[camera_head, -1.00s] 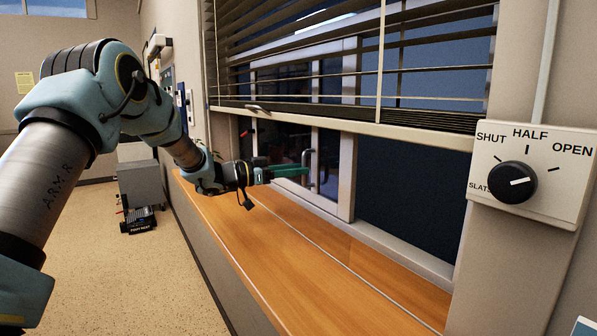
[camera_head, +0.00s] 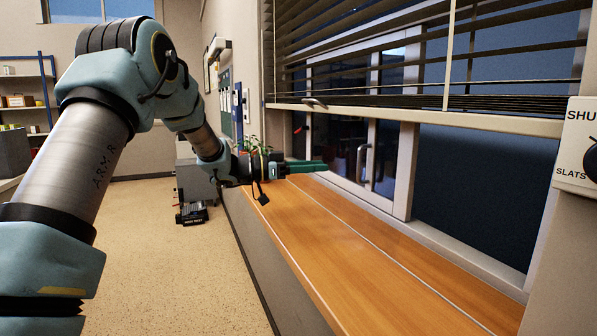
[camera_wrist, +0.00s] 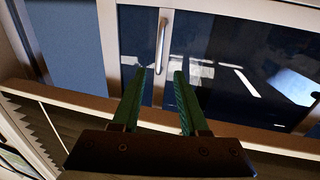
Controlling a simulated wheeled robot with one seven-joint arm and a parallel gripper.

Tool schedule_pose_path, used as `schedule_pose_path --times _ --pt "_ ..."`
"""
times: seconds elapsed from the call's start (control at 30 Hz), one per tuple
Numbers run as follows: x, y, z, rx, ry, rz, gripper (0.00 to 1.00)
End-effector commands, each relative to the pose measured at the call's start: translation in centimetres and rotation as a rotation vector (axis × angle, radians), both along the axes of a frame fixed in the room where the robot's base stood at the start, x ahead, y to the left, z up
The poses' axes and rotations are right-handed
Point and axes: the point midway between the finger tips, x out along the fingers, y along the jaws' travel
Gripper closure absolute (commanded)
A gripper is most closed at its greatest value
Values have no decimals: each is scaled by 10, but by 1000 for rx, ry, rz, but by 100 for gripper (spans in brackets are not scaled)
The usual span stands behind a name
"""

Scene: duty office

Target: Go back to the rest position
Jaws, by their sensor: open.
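My gripper (camera_head: 318,166) is held out over the wooden sill, in front of the window. Its green fingers also show in the wrist view (camera_wrist: 158,85), spread apart with nothing between them. In the wrist view a window frame with an upright metal handle (camera_wrist: 161,45) shows beyond the fingers. My arm reaches from the left side of the head view, bent at a high elbow. The gripper appears apart from the window handle (camera_head: 362,162).
The wooden sill (camera_head: 340,250) is mostly bare, with a plant (camera_head: 250,143) at its far end. Blinds (camera_head: 420,60) hang above. A slats dial panel (camera_head: 575,150) is cut off at right. A grey cabinet (camera_head: 195,180) stands behind. The speckled floor (camera_head: 170,260) is clear nearby.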

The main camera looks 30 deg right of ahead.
Motion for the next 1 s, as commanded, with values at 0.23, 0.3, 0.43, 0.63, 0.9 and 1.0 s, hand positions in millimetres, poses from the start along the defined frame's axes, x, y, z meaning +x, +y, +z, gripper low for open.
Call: schedule_pose_path --times 0.23,0.3,0.43,0.63,0.9,1.0 --pt "5 2 1 3 -3 27 56" --pt "19 8 1 16 -13 103 56" --pt "71 44 -1 91 -37 398 56" --pt "138 166 -34 348 -7 917 56" --pt "105 346 -100 783 215 1349 56" --pt "63 400 -123 946 348 1435 56"
